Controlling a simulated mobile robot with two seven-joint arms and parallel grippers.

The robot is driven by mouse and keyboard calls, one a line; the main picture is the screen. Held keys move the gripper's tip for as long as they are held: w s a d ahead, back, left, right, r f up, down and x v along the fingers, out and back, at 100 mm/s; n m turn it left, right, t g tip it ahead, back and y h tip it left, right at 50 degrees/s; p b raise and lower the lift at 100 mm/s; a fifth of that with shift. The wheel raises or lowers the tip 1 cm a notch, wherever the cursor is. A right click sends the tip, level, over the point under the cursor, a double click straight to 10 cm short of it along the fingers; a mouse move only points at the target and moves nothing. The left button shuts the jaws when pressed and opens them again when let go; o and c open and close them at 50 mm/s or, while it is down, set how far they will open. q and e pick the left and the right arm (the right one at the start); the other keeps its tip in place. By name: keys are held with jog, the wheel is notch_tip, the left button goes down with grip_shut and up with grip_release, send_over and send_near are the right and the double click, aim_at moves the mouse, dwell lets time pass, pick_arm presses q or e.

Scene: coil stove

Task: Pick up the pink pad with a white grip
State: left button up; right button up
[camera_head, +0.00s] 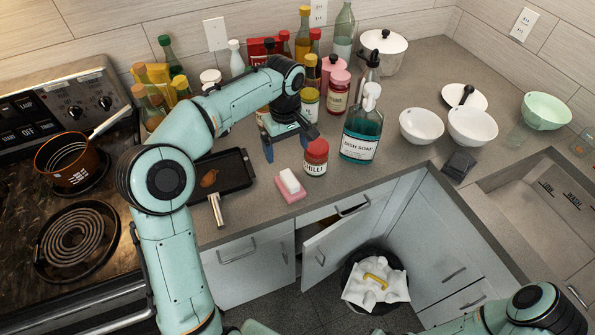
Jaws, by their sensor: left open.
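The pink pad with a white grip (290,190) lies on the counter near its front edge, with the white block on top of the pink base. My left gripper (289,144) is open and empty above the counter, behind the pad in the picture and apart from it. A red-capped chilli jar (316,158) stands just right of the pad, close to the gripper's right finger. My right arm shows only in part at the lower right, and its gripper is out of view.
A dark pan (228,172) lies left of the pad, and a dish soap bottle (361,130) stands to the right. Bottles and jars crowd the back. Bowls (421,125) stand farther right. Below, a cabinet door (345,238) is open beside a bin (378,285).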

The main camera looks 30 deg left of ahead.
aim_at(288, 176)
pick_arm(q)
jog(key=f, duration=0.5)
jog(key=f+b, duration=0.1)
jog(key=f, duration=0.1)
jog(key=shift+s+f, duration=0.15)
jog(key=shift+s, duration=0.25)
jog(key=shift+w+f, duration=0.15)
jog(key=shift+f, duration=0.35)
jog(key=f, duration=0.3)
jog(key=shift+s+d+f, duration=0.25)
jog(key=shift+s+f, duration=0.05)
jog(key=shift+w+f, duration=0.1)
jog(key=shift+f, duration=0.5)
jog(key=c, duration=1.1)
